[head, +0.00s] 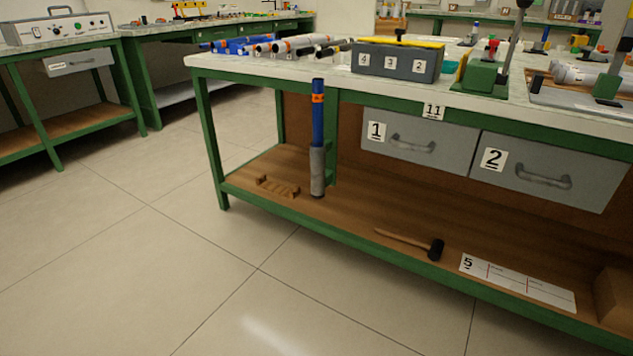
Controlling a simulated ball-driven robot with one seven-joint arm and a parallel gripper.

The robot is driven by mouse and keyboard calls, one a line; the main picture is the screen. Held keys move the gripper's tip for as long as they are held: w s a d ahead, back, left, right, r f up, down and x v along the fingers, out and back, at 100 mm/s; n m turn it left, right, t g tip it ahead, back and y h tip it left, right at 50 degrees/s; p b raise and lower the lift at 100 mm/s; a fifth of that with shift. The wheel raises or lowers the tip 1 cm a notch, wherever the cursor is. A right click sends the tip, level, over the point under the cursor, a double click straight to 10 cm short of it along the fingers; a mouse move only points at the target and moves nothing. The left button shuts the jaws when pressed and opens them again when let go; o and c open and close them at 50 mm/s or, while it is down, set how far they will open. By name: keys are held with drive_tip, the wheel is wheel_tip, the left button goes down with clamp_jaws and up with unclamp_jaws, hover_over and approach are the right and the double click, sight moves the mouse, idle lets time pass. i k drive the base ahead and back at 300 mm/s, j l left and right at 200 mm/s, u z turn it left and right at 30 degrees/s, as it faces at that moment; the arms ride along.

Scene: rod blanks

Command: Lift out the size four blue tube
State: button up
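A blue tube (317,110) with an orange band near its top stands upright at the left part of the workbench. I cannot read a size on any blue tube. My gripper is not in view.
The bench has two grey drawers, marked 1 (415,137) and 2 (545,172). A mallet (410,240), a wooden rack (277,187) and a card marked 5 (518,281) lie on the lower shelf. Green-based tools (485,78) stand on top. The tiled floor (150,250) in front is clear.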

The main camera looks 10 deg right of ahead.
sight(318, 84)
drive_tip(key=i+j+z, duration=0.1)
drive_tip(key=i+j, duration=0.15)
drive_tip(key=i+j+z, duration=0.15)
drive_tip(key=j, duration=0.3)
drive_tip(key=i+j+z, duration=0.1)
drive_tip(key=i+j, duration=0.2)
drive_tip(key=i+j+z, duration=0.15)
drive_tip(key=j, duration=0.3)
drive_tip(key=i, duration=0.05)
